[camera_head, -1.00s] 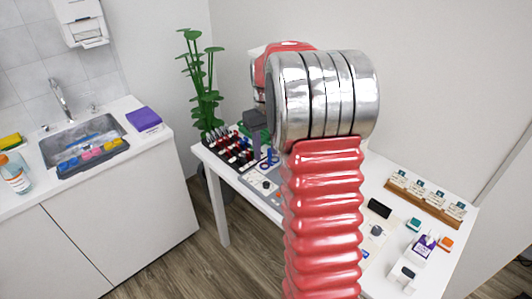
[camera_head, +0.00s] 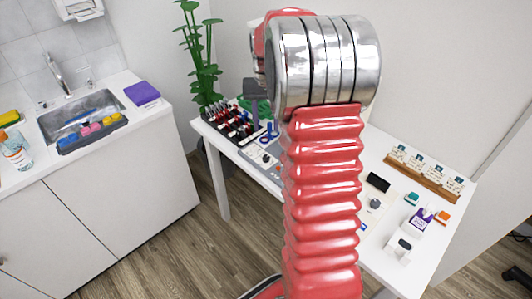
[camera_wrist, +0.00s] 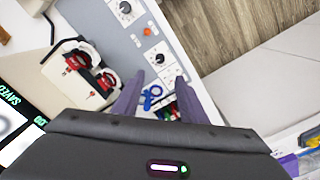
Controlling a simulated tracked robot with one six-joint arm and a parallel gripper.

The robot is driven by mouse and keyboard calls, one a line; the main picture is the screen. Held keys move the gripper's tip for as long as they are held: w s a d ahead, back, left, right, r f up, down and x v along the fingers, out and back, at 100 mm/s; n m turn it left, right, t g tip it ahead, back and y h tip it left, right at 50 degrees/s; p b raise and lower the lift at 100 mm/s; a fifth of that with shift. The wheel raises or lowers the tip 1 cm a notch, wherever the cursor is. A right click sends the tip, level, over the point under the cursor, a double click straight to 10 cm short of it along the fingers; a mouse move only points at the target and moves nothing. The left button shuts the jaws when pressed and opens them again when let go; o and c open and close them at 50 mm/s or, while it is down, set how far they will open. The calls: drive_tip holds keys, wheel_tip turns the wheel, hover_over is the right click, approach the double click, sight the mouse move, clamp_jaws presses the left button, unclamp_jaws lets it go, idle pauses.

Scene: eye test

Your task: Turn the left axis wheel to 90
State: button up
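In the wrist view, a grey panel (camera_wrist: 96,20) carries white plates with black dial knobs, one near the top (camera_wrist: 125,8) and one near the middle (camera_wrist: 160,58). Two red-and-black round parts (camera_wrist: 77,60) sit on a cream block left of the panel. I cannot tell which of these is the left axis wheel, and no 90 mark is readable. My gripper (camera_wrist: 160,76) has its two dark fingers spread apart with nothing held, over the panel's lower end.
A blue ring-handled tool (camera_wrist: 152,95) shows between the fingers. In the head view, a dark rack (camera_head: 230,122) stands at the white table's left end. A wooden holder (camera_head: 428,178) and several small items lie at right. A sink counter (camera_head: 150,112) stands left, with open floor between.

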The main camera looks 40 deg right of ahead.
sight(266, 156)
wheel_tip(266, 156, down, 14)
drive_tip(key=shift+r, duration=0.1)
idle(0.8)
drive_tip(key=shift+c, duration=0.6)
clamp_jaws()
